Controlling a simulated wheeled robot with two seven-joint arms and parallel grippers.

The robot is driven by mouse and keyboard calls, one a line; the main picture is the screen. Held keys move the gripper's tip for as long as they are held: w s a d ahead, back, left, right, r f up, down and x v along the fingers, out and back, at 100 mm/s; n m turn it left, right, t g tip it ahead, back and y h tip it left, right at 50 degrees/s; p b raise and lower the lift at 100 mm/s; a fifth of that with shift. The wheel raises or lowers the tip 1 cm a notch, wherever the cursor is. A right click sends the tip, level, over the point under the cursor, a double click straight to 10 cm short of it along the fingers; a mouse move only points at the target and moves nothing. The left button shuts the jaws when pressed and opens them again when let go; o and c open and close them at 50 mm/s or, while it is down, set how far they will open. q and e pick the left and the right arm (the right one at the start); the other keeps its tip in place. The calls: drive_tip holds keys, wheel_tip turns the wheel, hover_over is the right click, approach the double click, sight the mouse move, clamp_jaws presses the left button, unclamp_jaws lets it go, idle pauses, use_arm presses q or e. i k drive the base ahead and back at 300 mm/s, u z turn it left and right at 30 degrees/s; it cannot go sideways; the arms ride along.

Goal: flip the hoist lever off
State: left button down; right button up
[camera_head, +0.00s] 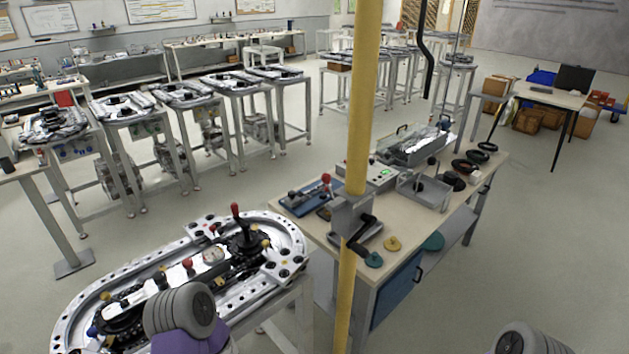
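A yellow pole (364,80) stands upright in front of the workbench, and a grey box with a black crank-like lever (358,236) sits against it. A lever with a red knob (238,214) rises from a black base on the ring track (72,312) at lower left. Another red-knobbed lever (325,181) stands on a blue unit on the workbench. I cannot tell which of these is the hoist lever. Rounded grey parts of my arms show at the bottom left and bottom right. Neither gripper shows in the picture.
The workbench (405,232) carries a control box with a green display (381,175), a clear-walled case (415,145), black rings and small coloured discs. Several similar track tables stand behind at left. The floor (540,245) at right is clear.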

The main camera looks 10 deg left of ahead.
sight(326, 178)
drive_tip(key=i, duration=1)
